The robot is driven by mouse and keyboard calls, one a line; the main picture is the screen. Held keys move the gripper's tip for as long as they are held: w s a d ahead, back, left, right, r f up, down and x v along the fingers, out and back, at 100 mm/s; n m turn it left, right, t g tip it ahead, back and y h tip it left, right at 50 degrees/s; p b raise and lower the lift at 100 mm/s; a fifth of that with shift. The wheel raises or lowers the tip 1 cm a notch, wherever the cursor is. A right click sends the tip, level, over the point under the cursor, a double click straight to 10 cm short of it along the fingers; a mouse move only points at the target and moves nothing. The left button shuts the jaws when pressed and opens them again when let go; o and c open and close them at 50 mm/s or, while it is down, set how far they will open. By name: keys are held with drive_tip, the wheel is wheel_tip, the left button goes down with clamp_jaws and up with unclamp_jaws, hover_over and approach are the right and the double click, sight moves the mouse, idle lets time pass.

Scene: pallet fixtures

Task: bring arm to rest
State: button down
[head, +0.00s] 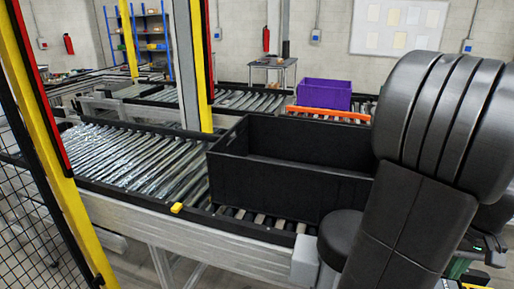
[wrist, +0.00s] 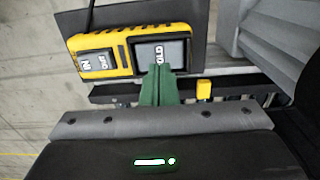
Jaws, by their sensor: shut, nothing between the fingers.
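My arm fills the right side of the head view, with its black links bent over beside the conveyor. My gripper (wrist: 158,85) shows in the wrist view as two green fingers pressed together, with nothing between them. The fingertips overlap the view of a yellow panel (wrist: 115,52) with IN and OUT labels and a grey HOLD field; I cannot tell whether they touch it. The fingers are not clearly visible in the head view.
A black crate (head: 255,186) stands on the roller conveyor (head: 120,160), close to my arm. A purple crate (head: 325,94) is farther back. A yellow post (head: 50,150) and mesh fence stand at left. A small yellow block (head: 177,208) sits on the conveyor's edge.

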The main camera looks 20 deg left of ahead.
wheel_tip(320, 180, up, 4)
drive_tip(key=shift+f+p, duration=0.1)
drive_tip(key=shift+p, duration=1)
drive_tip(key=shift+f, duration=0.15)
drive_tip(key=shift+f+b, duration=0.15)
drive_tip(key=shift+b, duration=0.15)
wheel_tip(320, 180, down, 6)
drive_tip(key=b, duration=0.5)
drive_tip(key=shift+s, duration=0.1)
